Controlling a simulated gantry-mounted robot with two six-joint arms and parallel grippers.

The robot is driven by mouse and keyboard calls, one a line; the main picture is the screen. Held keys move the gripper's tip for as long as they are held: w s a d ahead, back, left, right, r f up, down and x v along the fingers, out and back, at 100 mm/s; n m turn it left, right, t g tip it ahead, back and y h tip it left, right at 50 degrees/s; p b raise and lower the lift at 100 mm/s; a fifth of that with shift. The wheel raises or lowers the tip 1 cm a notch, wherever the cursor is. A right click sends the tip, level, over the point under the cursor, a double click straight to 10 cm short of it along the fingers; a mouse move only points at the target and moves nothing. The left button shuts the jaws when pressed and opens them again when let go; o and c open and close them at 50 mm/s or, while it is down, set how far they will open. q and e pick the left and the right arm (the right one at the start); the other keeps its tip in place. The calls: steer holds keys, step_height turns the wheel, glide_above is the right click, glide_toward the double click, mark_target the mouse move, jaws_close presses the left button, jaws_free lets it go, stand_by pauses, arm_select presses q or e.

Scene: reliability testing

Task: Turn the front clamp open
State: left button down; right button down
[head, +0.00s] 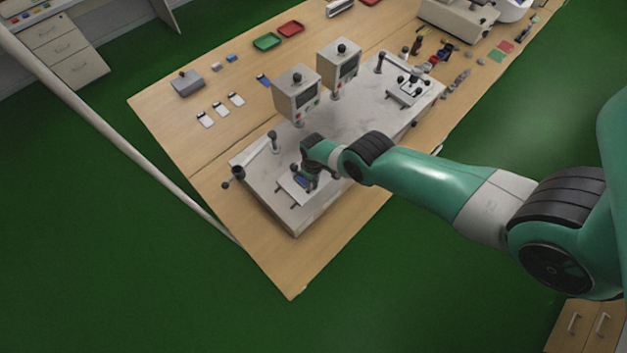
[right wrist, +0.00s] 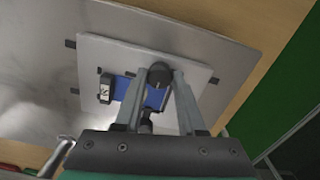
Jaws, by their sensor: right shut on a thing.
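My right gripper (head: 309,178) is over the front fixture of the grey metal base (head: 262,212) in the head view. In the right wrist view its two fingers (right wrist: 162,76) are closed on the round black knob of the front clamp (right wrist: 159,71). A blue piece (right wrist: 122,88) with a black block on its left end lies on the light square plate (right wrist: 190,62) under the clamp. The fingers hide part of the clamp and of the blue piece. In the head view the arm and gripper hide most of the clamp. My left gripper is not in view.
Two grey instrument boxes (head: 295,92) (head: 339,65) stand over the base behind the gripper. A lever with a black ball end (head: 226,184) juts out at the left. A second fixture (head: 408,90) is at the base's far end. The wooden table's front corner (head: 285,275) is clear.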

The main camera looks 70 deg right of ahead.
stand_by(0.3)
steer(key=c, duration=0.5)
jaws_free()
